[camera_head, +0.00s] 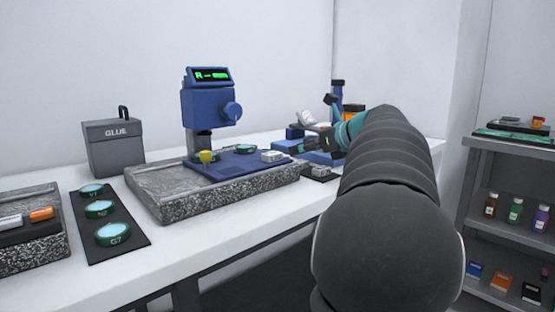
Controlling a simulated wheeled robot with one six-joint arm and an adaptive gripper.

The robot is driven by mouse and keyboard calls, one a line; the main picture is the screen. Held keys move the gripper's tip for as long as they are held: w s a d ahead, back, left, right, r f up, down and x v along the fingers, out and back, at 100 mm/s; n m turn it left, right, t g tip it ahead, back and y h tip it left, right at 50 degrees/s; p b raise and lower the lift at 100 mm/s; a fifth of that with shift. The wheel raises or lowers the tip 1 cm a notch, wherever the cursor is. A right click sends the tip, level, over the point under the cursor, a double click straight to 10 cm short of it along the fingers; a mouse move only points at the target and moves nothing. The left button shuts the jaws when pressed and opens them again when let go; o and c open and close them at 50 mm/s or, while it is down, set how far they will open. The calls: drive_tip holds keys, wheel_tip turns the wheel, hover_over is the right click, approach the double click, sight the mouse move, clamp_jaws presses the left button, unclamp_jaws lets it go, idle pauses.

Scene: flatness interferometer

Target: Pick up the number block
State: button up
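My gripper (314,124) is at the far end of my dark arm, over the back right of the bench. A small grey block (318,170) sits on a dark pad below the gripper, partly hidden by my arm. Another light grey block (272,156) sits on the blue plate to the left. No number is readable on either, so I cannot tell which is the number block.
A blue instrument (208,105) with a green display stands on a granite slab (230,196). A grey GLUE box (112,150) and a black mat (120,250) with three green-rimmed discs are at left. A shelf (480,160) with bottles stands at right.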

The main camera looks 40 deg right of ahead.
drive_tip(key=x, duration=0.9)
drive_tip(key=shift+w+f, duration=0.15)
drive_tip(key=shift+w, duration=0.2)
drive_tip(key=c, duration=1)
